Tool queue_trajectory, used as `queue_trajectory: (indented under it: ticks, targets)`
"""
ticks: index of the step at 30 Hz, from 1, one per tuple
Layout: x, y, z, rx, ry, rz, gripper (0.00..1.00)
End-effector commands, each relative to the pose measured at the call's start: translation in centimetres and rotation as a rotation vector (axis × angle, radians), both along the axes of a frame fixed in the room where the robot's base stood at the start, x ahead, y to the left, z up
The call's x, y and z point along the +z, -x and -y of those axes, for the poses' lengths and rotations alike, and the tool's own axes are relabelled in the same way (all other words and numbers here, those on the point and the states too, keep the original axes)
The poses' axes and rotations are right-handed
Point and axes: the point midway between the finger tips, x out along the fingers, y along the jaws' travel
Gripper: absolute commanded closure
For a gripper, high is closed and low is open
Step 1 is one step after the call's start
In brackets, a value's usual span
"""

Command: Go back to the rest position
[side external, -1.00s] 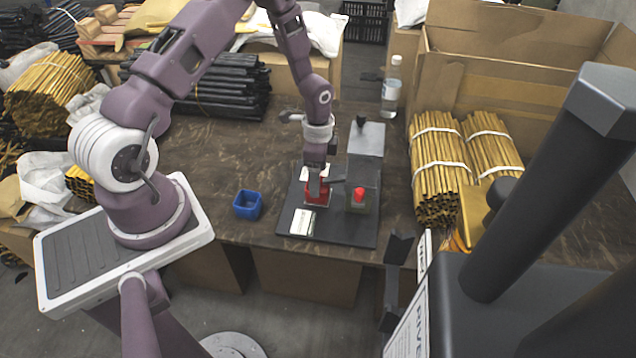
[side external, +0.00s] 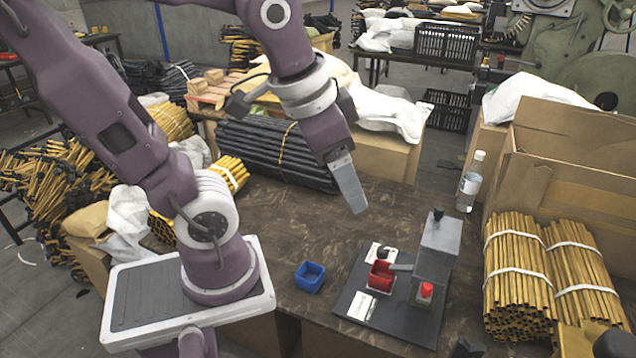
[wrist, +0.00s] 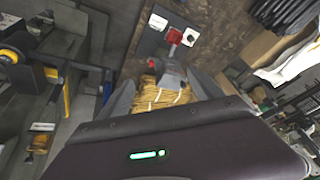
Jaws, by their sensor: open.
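My gripper (side external: 350,190) hangs in the air above the table, to the upper left of the rivet press, clear of everything. In the wrist view its two fingers (wrist: 165,90) are spread apart with nothing held between them. The grey rivet press (side external: 436,255) stands on a dark base plate (side external: 405,325) and has a red button (side external: 426,290). A red bin (side external: 381,276) sits on the plate beside the press, between two white labels; it also shows in the wrist view (wrist: 174,36). What the bin holds is too small to tell.
A blue bin (side external: 309,276) stands on the table left of the plate. Bundled yellow rods (side external: 517,280) and a cardboard box (side external: 560,155) are at the right. A clear bottle (side external: 470,182) stands behind the press. Black rods (side external: 275,150) lie at the back left.

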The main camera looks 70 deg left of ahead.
Motion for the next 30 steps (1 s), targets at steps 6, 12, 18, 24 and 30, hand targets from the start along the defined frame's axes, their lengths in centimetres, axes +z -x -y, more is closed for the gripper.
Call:
queue_trajectory:
  ticks: [6,12,18,24,30]
  targets:
    - [0.6,4.8,1.7,0.083,0.113,0.09,0.25]
    - [0.6,4.9,1.7,0.087,0.118,0.092,0.25]
    - [0.6,4.9,1.7,0.086,0.116,0.092,0.25]
    - [0.6,4.8,1.7,0.086,0.115,0.093,0.25]
    - [0.6,4.8,1.7,0.086,0.115,0.093,0.25]
